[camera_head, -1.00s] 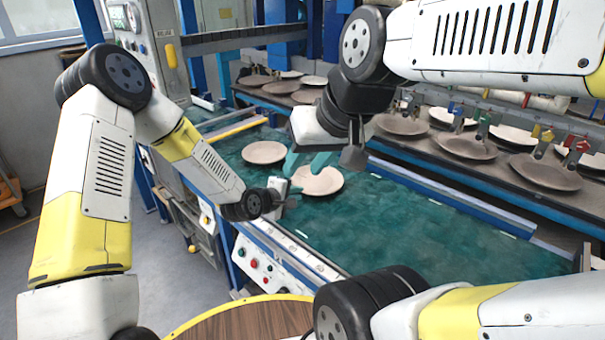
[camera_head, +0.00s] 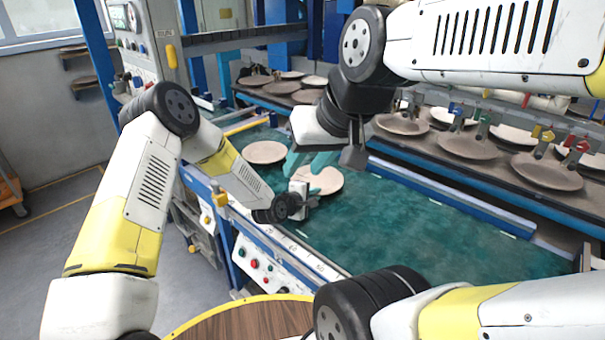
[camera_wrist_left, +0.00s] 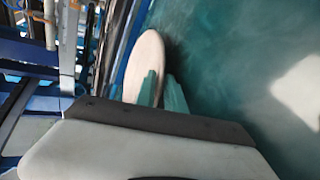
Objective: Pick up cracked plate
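Two pale round plates lie on the green belt in the head view, one farther back (camera_head: 264,152) and one nearer (camera_head: 326,181). I cannot make out a crack on either. My left gripper (camera_head: 314,199) is low at the front edge of the nearer plate and hides part of it. In the left wrist view, its two teal fingers (camera_wrist_left: 161,92) stand a little apart, overlapping the near end of a plate (camera_wrist_left: 147,55); contact cannot be told. My right gripper (camera_head: 305,163) hangs above the belt with its fingers spread and empty, covering part of the nearer plate.
A rack (camera_head: 450,160) with several plates runs along the far side of the belt (camera_head: 420,220). A blue rail separates them. A control panel with buttons (camera_head: 262,268) lines the near side. The belt's right part is clear.

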